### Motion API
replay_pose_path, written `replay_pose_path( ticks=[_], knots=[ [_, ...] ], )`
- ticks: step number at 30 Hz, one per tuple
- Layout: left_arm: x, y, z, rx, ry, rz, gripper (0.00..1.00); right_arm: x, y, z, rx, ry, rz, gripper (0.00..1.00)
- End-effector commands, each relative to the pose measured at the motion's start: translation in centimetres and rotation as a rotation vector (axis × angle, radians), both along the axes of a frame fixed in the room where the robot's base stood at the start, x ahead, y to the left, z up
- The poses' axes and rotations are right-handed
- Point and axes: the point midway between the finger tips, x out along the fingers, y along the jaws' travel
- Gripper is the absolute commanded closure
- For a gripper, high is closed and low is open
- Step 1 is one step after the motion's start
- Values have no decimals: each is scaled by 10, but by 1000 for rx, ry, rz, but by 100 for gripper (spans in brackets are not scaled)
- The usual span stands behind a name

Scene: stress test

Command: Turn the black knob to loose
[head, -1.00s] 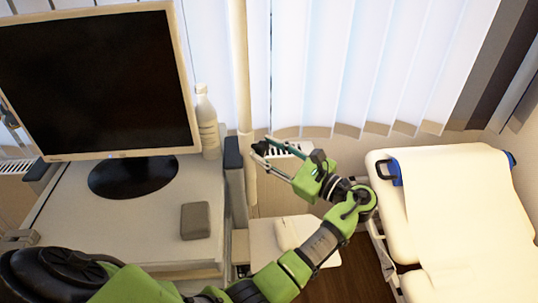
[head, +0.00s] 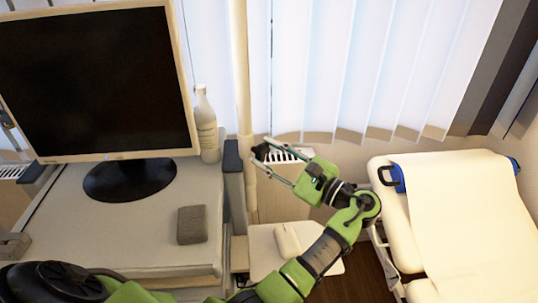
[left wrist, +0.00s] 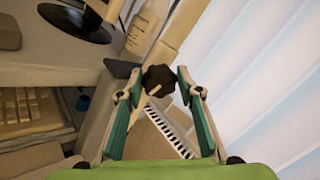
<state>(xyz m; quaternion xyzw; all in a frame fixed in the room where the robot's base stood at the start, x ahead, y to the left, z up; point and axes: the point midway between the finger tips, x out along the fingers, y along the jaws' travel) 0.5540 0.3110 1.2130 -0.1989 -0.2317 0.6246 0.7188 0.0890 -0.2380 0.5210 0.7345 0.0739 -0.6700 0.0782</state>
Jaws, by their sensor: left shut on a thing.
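The black knob (left wrist: 158,78) is small, dark and faceted. In the left wrist view it sits between the fingertips of my left gripper (left wrist: 160,82). In the head view the knob (head: 261,152) shows as a dark spot at the ends of the fingers of my left gripper (head: 264,155), beside the cream pole (head: 243,95). The gripper is shut on the knob. The fingers partly cover it, and I cannot make out any marking or its setting. My right gripper is not in view.
A monitor (head: 95,80) and a grey block (head: 192,225) stand on the desk (head: 150,240) at left, with a white bottle (head: 206,125) behind. A white radiator (head: 285,155) is behind the gripper. A padded bed (head: 460,215) stands at right. Blinds hang behind.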

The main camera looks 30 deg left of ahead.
Motion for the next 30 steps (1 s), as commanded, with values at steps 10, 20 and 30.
replay_pose_path(
  ticks=[10,20,30],
  knots=[
    [0,1,0,0,1,1,51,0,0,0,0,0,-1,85],
    [0,1,31,-3,-6,1,51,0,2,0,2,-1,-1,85],
    [0,3,89,-3,-2,2,51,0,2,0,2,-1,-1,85]
  ],
)
